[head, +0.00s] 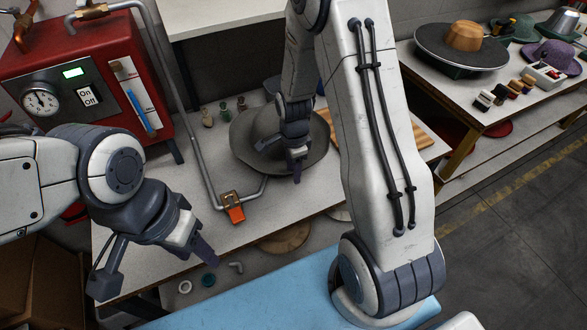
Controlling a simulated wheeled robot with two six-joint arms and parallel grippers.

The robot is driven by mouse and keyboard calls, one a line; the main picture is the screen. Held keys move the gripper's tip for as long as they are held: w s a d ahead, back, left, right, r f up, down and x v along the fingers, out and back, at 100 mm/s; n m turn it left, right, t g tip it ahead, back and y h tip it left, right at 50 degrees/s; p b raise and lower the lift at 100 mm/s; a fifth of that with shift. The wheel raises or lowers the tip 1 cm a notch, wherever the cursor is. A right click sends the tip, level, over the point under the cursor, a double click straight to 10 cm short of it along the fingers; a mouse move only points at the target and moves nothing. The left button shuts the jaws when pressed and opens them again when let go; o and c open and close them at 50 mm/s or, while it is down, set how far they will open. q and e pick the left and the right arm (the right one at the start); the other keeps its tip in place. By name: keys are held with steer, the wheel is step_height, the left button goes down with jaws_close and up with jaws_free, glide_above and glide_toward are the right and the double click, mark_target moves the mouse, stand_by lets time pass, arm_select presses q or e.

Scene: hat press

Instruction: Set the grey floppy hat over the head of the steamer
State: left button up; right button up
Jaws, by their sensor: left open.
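The grey floppy hat (243,145) has a rounded crown and a wide brim, and sits above the worktable at the centre. A grey pipe (257,192) runs from the red boiler under the brim. The steamer's head is hidden, apparently beneath the hat. I cannot tell whether the hat rests on it. My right gripper (297,172) points down at the hat's near right side, its fingers over the brim. I cannot tell whether they hold it. My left gripper (207,256) is open and empty, in front of the table's near edge, apart from the hat.
The red boiler (78,85) stands at the back left. Small bottles (224,109) stand behind the hat. A side table (426,88) at right bears other hats and brushes.

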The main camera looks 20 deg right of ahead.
step_height(320, 180, up, 10)
steer(key=b, duration=0.1)
steer(key=shift+r, duration=0.25)
stand_by(0.8)
steer(key=s+a+r+n, duration=0.3)
steer(key=s+a+n, duration=0.5)
steer(key=s+n, duration=0.2)
steer(key=s+a+r+n+y, duration=0.1)
steer(key=s+a+r+n, duration=0.3)
steer(key=s+a+n, duration=0.4)
steer(key=s+n, duration=0.3)
steer(key=n, duration=0.4)
steer(key=shift+s+a+n, duration=0.3)
